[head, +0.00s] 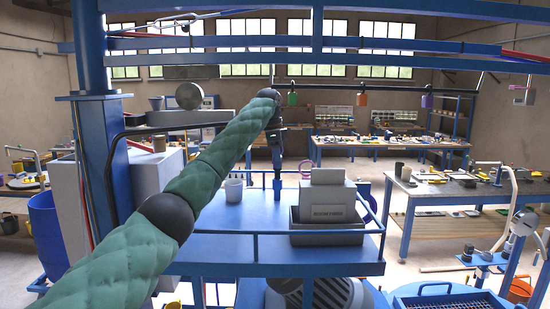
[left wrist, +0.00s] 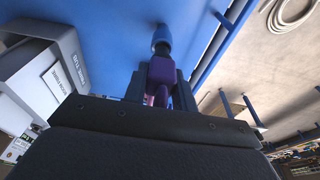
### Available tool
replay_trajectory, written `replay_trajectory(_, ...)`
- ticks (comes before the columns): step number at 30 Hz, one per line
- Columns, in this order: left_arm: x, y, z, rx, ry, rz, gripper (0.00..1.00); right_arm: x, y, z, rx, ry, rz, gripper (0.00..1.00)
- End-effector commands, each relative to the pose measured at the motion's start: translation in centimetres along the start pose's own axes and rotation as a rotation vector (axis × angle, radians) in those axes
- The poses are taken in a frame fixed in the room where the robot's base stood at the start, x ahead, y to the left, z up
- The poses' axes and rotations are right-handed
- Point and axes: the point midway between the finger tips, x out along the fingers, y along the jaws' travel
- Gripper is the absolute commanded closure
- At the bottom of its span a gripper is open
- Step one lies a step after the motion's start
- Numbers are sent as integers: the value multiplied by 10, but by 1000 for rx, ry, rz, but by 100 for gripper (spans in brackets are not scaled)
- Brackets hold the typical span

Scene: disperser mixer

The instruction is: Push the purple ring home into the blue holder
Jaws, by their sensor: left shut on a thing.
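My left gripper (head: 277,160) reaches down over the blue platform from the green-sleeved arm. In the left wrist view my left gripper (left wrist: 160,84) is shut on a purple piece (left wrist: 160,70), which I take to be the purple ring; its ring shape is mostly hidden by the dark fingers. A blue cylindrical piece (left wrist: 161,38), likely the blue holder, lies just beyond the fingertips, in line with the purple piece. In the head view the blue holder (head: 278,188) shows right below the fingertips. I cannot tell whether the ring is seated in it. My right gripper is not in view.
A grey box in a dark tray (head: 327,232) stands to the right. A low blue rail edges the platform. Colored tags hang from a bar above, including a purple one (head: 427,101).

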Motion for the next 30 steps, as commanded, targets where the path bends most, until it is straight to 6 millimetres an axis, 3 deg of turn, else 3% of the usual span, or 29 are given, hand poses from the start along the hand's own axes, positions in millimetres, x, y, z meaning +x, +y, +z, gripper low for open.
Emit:
replay_trajectory(16, 15, 0, -1, 2, 0, 6, 100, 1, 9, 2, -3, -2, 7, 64)
replay_trajectory(30, 7, 1, -2, 3, 1, 6, 100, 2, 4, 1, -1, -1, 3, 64)
